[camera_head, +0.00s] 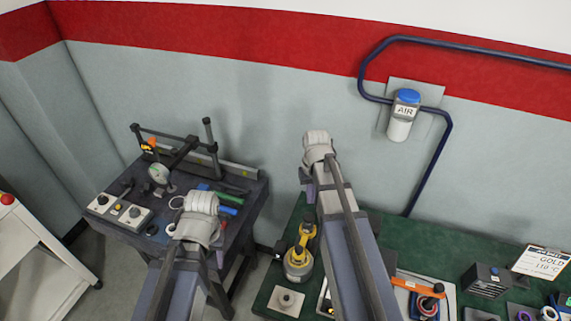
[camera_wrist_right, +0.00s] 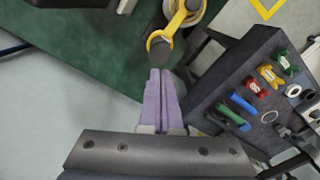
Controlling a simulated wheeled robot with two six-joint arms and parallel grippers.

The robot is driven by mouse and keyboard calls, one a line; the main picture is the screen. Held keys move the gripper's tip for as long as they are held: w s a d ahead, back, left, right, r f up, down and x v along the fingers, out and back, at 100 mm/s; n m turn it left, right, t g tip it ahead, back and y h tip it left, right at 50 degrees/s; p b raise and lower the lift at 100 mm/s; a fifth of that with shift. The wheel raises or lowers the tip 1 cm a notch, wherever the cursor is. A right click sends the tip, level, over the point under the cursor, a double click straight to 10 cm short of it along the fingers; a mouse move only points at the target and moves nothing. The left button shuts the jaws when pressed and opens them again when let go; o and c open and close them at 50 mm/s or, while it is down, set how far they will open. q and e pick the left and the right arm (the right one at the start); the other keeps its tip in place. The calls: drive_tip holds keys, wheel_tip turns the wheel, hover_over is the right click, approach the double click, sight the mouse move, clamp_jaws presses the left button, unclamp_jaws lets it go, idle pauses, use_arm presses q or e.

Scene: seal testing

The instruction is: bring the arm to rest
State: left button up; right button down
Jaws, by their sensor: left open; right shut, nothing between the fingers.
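My left gripper (camera_head: 200,204) is at the end of the arm that rises from the lower left, above the front of the dark bench. It is open; its fingers are mostly hidden behind the pale wrist. My right gripper (camera_head: 316,142) is raised above the gap between the dark bench and the green table. In the right wrist view its two purple fingers (camera_wrist_right: 163,100) are pressed together, shut and empty.
The dark bench (camera_head: 240,232) holds a dial-gauge stand (camera_head: 159,174) and coloured tools. The green table (camera_head: 262,299) carries the yellow tool (camera_head: 299,262), a dark block (camera_head: 485,281) and a sign (camera_head: 541,262). A blue pipe and AIR unit (camera_head: 402,117) are on the wall. A white cart stands left.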

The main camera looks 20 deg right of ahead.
drive_tip(key=s+a+f+n+b, duration=0.1)
drive_tip(key=s+a+f+b, duration=0.2)
drive_tip(key=a, duration=0.4)
drive_tip(key=s+a+f+n+b, duration=0.2)
drive_tip(key=s+a+f+b, duration=0.2)
drive_tip(key=a, duration=0.3)
drive_tip(key=s+a+f+n+h+b, duration=0.1)
drive_tip(key=s+a+f+n+b, duration=0.1)
drive_tip(key=a, duration=0.5)
drive_tip(key=s+f+b, duration=0.1)
drive_tip(key=s+b, duration=0.1)
drive_tip(key=s, duration=0.1)
drive_tip(key=shift+s+f, duration=0.4)
